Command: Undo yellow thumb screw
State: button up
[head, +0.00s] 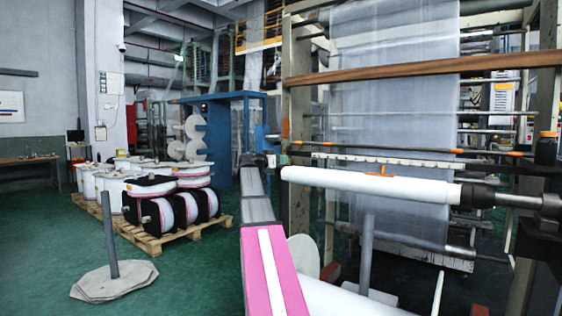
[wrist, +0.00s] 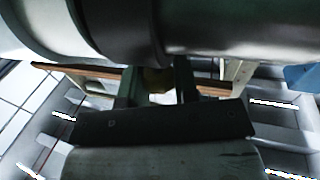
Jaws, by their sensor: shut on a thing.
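The yellow thumb screw (wrist: 158,80) shows dimly in the wrist view as a dull yellow piece. It sits between the two dark fingers of my gripper (wrist: 158,88), just under a large dark cylinder (wrist: 200,30). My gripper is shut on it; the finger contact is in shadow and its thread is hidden. In the head view my pink and grey arm reaches forward to the left end of a white roller (head: 340,182). The screw and the fingertips cannot be made out there.
The roller's right end meets a dark metal chuck (head: 480,195). A small orange item (head: 378,176) shows at the middle of the roller. A grey post on a base (head: 115,280) and a pallet of reels (head: 190,230) stand left, with open green floor around them.

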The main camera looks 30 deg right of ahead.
jog(key=n+t, duration=0.1)
jog(key=t, duration=0.1)
jog(key=n+t+y, duration=0.1)
jog(key=n+t, duration=0.1)
jog(key=n+t+y, duration=0.1)
jog(key=n+t, duration=0.1)
jog(key=t, duration=0.1)
jog(key=shift+s, duration=0.25)
jog(key=shift+w+n+t+y, duration=0.15)
jog(key=shift+n+t+y, duration=1.45)
jog(key=shift+t, duration=0.2)
jog(key=shift+n+t+y, duration=1)
jog(key=shift+t+y, duration=0.1)
jog(key=shift+y, duration=0.1)
jog(key=o, duration=0.9)
jog(key=v, duration=1)
jog(key=shift+s+a, duration=0.25)
jog(key=shift+a, duration=0.05)
